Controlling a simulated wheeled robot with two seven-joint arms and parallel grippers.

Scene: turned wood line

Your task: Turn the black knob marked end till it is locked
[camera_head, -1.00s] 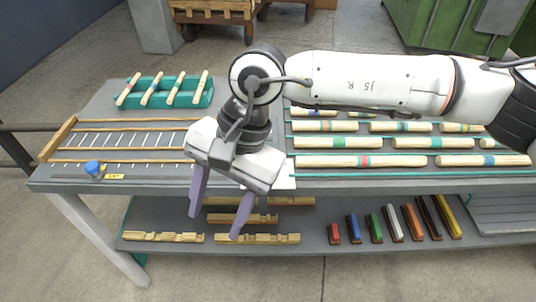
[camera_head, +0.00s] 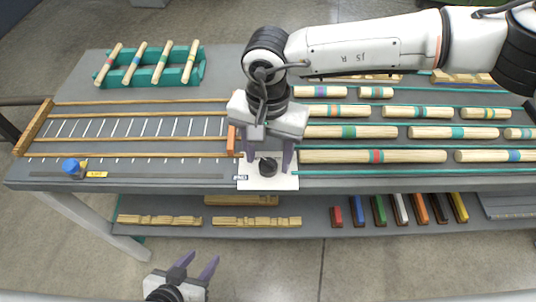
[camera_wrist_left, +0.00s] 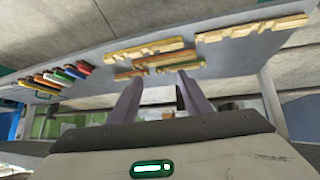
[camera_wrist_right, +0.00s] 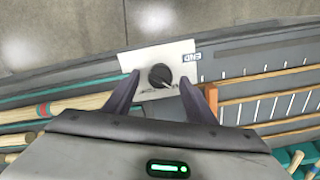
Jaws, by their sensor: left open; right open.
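The black knob (camera_head: 268,167) sits on a white plate (camera_head: 254,184) at the front edge of the bench. It also shows in the right wrist view (camera_wrist_right: 160,76) on its plate, with a small label reading END (camera_wrist_right: 193,58) beside it. My right gripper (camera_head: 269,168) is open above the plate, its two fingers on either side of the knob; in the right wrist view the fingers look apart from the knob. My left gripper (camera_head: 195,266) is open and empty, low in front of the bench; its fingers (camera_wrist_left: 155,92) show in the left wrist view.
An orange stop block (camera_head: 231,139) stands just left of the plate, at the end of the ruled track. A blue knob (camera_head: 71,165) with a yellow label sits at the bench's front left. Turned wood rods (camera_head: 340,157) lie to the right. A lower shelf (camera_head: 320,215) holds profiled wood and coloured blocks.

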